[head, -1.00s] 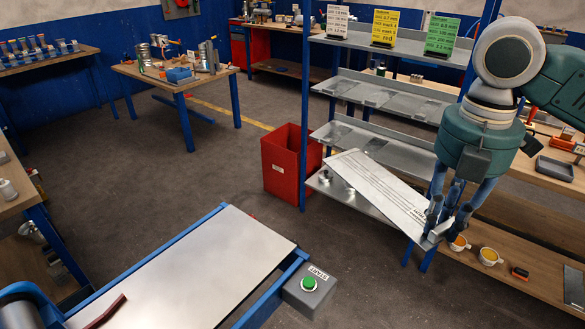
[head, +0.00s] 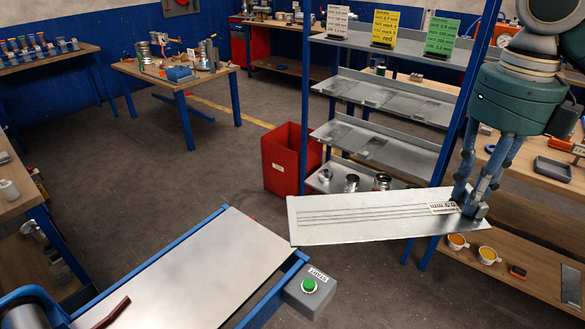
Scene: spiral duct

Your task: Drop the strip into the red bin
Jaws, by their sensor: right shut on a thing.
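The strip (head: 350,218) is a flat, long grey metal sheet with dark lines along it and a white label at its right end. My right gripper (head: 470,207) is shut on that right end and holds the strip in the air, its free end pointing left. The red bin (head: 284,160) stands on the floor left of the shelf rack, behind and above the strip's left end in the picture. The strip is apart from the bin. The bin's inside is mostly hidden. My left gripper is not in view.
A blue-framed machine table (head: 190,265) with a green START button (head: 309,286) is at the front left. The shelf rack (head: 385,105) carries sheets, cans and coloured signs, and its blue post stands beside the bin. A workbench (head: 520,265) is at right. The floor left of the bin is clear.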

